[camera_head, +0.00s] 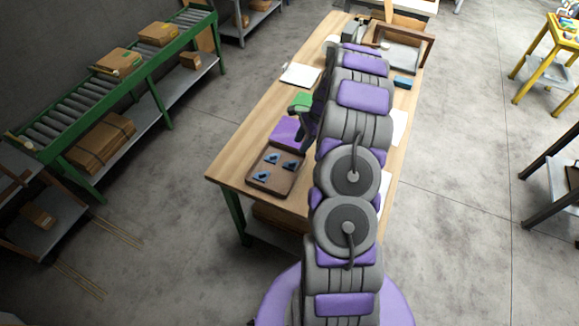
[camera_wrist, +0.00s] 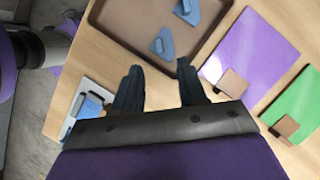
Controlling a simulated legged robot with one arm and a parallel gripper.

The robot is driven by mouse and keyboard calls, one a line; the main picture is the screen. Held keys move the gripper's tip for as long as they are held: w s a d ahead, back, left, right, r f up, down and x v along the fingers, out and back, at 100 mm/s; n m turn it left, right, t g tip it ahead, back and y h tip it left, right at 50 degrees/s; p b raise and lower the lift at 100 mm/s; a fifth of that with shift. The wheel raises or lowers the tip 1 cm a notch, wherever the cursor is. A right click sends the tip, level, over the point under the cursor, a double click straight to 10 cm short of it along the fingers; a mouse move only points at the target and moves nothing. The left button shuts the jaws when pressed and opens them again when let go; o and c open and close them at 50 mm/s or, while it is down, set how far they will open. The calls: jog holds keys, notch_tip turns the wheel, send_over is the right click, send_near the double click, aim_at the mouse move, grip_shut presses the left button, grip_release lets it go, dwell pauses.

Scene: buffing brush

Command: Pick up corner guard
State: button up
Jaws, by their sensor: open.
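Small blue angular pieces lie in a brown tray (camera_head: 250,180) on the wooden table; I take them to be the corner guards, but cannot be sure. In the wrist view one blue piece (camera_wrist: 162,42) lies near the tray's near rim (camera_wrist: 140,52), just ahead of my fingertips. Another blue piece (camera_wrist: 187,11) lies farther in, cut by the top edge. My gripper (camera_wrist: 158,72) is open, its two dark fingers apart with nothing between them. Its height above the table is hard to tell. In the head view my arm hides part of the table.
A purple sheet (camera_wrist: 252,50) and a green sheet (camera_wrist: 299,112), each with a brown block, lie right of the tray. A blue item on a pale base (camera_wrist: 88,108) lies at left. A green conveyor (camera_head: 90,85) stands left of the table (camera_head: 225,165), with clear floor between.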

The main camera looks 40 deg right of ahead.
aim_at(292, 162)
jog(key=f, duration=0.4)
jog(key=shift+w+a+f+b, duration=0.2)
jog(key=shift+f+b, duration=0.15)
jog(key=shift+f, duration=0.05)
jog(key=a+f, duration=0.1)
jog(key=f, duration=0.1)
jog(key=a+f+b, duration=0.1)
jog(key=a+f, duration=0.1)
jog(key=shift+w+f, duration=0.15)
jog(key=shift+w, duration=0.05)
jog(key=shift+d, duration=0.35)
jog(key=shift+c, duration=0.7)
jog(key=shift+a, duration=0.3)
grip_shut()
